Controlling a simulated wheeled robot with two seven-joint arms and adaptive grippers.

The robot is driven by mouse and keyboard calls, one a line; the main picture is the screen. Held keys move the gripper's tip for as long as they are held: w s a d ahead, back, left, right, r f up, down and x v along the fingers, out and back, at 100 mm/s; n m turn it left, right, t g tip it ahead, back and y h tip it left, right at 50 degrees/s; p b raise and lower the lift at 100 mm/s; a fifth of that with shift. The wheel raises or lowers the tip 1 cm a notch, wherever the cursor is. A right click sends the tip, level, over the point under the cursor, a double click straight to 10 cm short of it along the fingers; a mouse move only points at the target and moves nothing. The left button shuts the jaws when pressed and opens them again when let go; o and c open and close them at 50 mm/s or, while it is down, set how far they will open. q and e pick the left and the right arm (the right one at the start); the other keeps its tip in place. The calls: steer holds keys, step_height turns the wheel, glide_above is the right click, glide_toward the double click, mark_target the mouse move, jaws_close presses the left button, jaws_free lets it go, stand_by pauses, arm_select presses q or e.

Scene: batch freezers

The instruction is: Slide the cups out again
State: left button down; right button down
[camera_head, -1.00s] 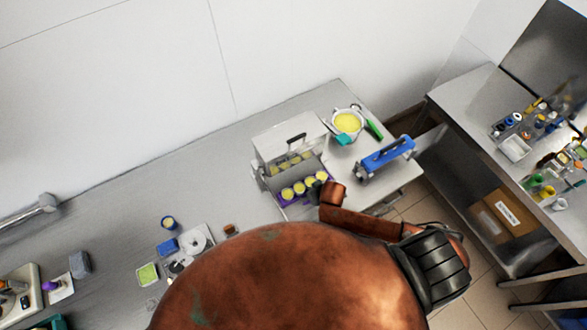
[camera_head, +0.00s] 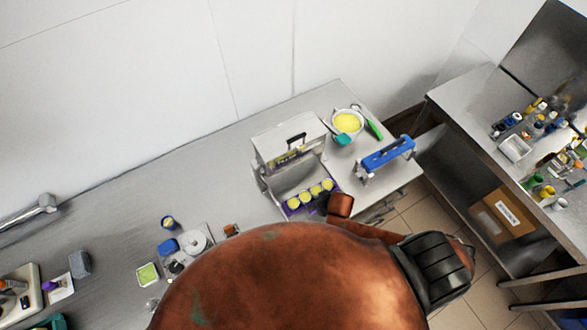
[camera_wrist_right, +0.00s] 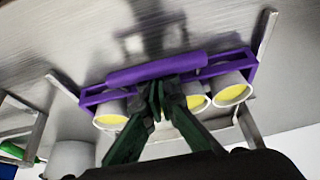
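A purple rack (camera_head: 287,213) holds a row of several cups with yellow contents (camera_head: 305,198) at the front opening of the white freezer box (camera_head: 285,140). In the right wrist view the purple rack (camera_wrist_right: 92,98) shows a thick purple handle bar (camera_wrist_right: 185,66), with yellow-filled cups (camera_wrist_right: 232,93) beside it. My right gripper (camera_wrist_right: 158,92) has its dark green fingers close together at the middle of the rack by the bar, and appears shut on it. In the head view my copper arm hides most of this gripper. My left gripper is not in view.
Right of the freezer stand a bowl of yellow mix (camera_head: 348,122), a green-handled tool (camera_head: 374,129) and a blue-handled metal piece (camera_head: 386,155). Small containers and a scale-like tray (camera_head: 195,243) lie on the bench at left.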

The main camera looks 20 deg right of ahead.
steer(key=shift+w, duration=0.2)
steer(key=shift+v, duration=2.95)
steer(key=shift+s+f, duration=0.15)
